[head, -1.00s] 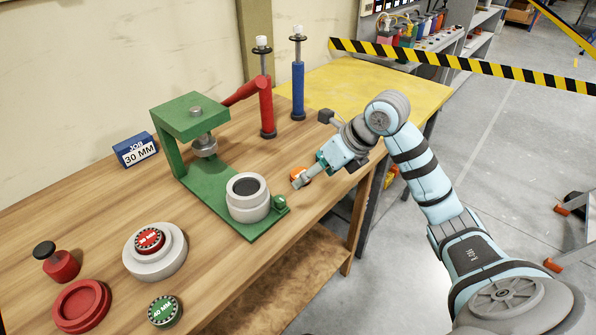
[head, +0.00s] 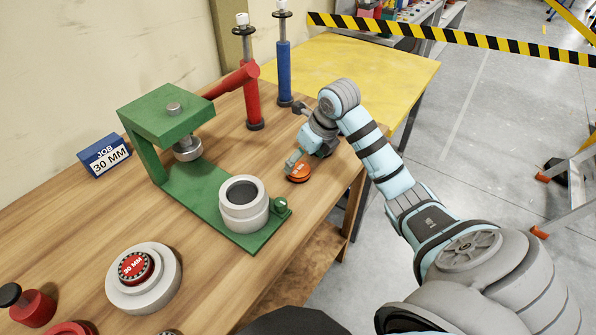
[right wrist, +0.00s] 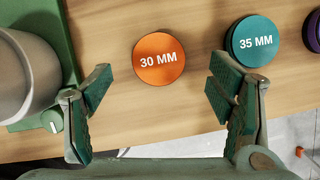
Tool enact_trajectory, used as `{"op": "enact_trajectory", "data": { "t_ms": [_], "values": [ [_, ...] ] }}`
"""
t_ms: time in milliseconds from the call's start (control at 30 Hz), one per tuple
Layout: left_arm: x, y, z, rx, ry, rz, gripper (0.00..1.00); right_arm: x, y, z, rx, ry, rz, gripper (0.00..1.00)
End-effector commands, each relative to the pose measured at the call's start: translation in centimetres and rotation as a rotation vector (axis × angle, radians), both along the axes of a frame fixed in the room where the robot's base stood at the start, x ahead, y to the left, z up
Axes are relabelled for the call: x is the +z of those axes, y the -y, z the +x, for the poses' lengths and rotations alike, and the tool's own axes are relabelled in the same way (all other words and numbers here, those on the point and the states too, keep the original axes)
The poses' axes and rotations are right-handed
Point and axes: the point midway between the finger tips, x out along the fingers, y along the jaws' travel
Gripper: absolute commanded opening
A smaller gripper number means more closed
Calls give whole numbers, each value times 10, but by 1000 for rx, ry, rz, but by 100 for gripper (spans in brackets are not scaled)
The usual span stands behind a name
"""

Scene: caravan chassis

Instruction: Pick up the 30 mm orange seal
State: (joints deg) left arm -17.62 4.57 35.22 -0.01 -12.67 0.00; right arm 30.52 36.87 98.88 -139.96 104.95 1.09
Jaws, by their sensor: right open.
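The orange seal (head: 299,174) is a flat disc on the wooden bench near its right edge, beyond the green press base. In the right wrist view the seal (right wrist: 158,71) reads "30 MM" and lies flat, ahead of and roughly midway between my open fingers. My right gripper (right wrist: 160,95) is open and empty; it does not touch the seal there. In the head view the right gripper (head: 294,160) is right over and beside the seal and partly hides it. My left gripper is not in view.
A teal "35 MM" disc (right wrist: 255,41) lies close right of the seal, with a purple disc (right wrist: 314,31) beyond it. The green press (head: 170,130) with its white cup (head: 243,212) stands to the left. A job sign (head: 104,156) reads 30 MM.

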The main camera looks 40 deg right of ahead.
Motion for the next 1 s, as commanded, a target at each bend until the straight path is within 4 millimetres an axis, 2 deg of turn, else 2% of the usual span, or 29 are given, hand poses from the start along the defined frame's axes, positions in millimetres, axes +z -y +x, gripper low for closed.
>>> {"op": "enact_trajectory", "data": {
  "t_ms": [100,200,467,767,1000],
  "values": [
    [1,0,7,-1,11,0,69,-24,-2,2,1,-4,2,76],
    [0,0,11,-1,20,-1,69,-40,-3,10,1,-2,3,76],
    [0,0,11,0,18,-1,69,-44,-3,12,4,0,1,74],
    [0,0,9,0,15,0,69,-44,-3,12,3,0,1,26],
    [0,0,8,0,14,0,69,-43,-3,13,2,1,0,24]
  ]
}}
